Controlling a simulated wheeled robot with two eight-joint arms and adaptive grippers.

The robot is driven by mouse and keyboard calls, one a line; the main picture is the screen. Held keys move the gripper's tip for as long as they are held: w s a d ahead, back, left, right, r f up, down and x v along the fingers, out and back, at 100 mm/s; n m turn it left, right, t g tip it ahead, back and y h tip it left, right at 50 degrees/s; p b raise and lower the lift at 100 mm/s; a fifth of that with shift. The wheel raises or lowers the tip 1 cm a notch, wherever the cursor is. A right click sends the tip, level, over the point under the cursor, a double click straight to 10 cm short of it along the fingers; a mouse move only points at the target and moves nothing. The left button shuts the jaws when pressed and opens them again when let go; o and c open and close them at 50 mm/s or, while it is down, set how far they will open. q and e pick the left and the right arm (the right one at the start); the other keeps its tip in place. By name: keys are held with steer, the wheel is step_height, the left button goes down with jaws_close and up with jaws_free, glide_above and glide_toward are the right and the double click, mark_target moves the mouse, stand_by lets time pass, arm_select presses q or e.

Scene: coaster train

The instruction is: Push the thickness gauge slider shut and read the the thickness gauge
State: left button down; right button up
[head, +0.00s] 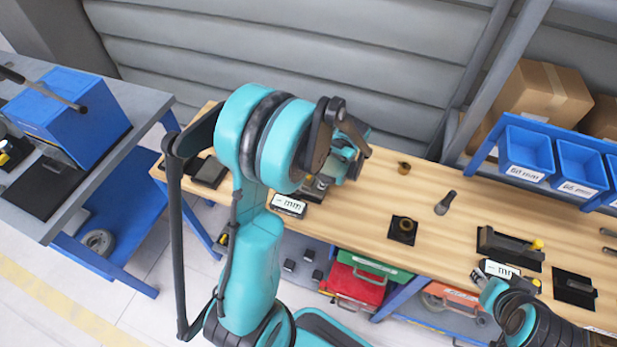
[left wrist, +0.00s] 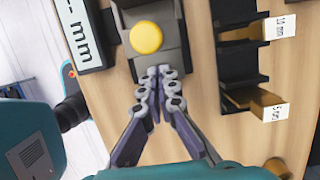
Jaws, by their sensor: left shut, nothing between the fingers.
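In the left wrist view, the thickness gauge slider (left wrist: 168,32) is a grey block with a round yellow knob (left wrist: 146,38). Left of it, the gauge display (left wrist: 80,32) shows dashes and "mm", with no number. My left gripper (left wrist: 160,71) is shut and empty, its fingertips at the slider's near edge; I cannot tell whether they touch. In the head view, the same display (head: 288,205) lies at the bench's left part, and my left gripper (head: 350,152) and arm hide most of that gauge. My right arm shows at the lower right, but its fingers cannot be made out.
A black holder (left wrist: 236,62) stands right of the gauge, with gold blocks labelled 10 mm (left wrist: 262,29) and 5 mm (left wrist: 258,102). A second gauge (head: 508,248) with a dashed display (head: 499,268) is at the bench's right. Blue bins (head: 526,152) stand behind.

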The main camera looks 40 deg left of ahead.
mark_target(315, 186)
arm_select(q)
steer(key=shift+a, duration=0.25)
steer(key=shift+s+a, duration=0.25)
steer(key=shift+a, duration=0.7)
steer(key=shift+s+a, duration=0.25)
steer(key=shift+a, duration=0.65)
steer(key=shift+p+v, duration=0.7)
steer(key=shift+v, duration=0.6)
steer(key=shift+p+v, duration=1.2)
steer(key=shift+v, duration=0.65)
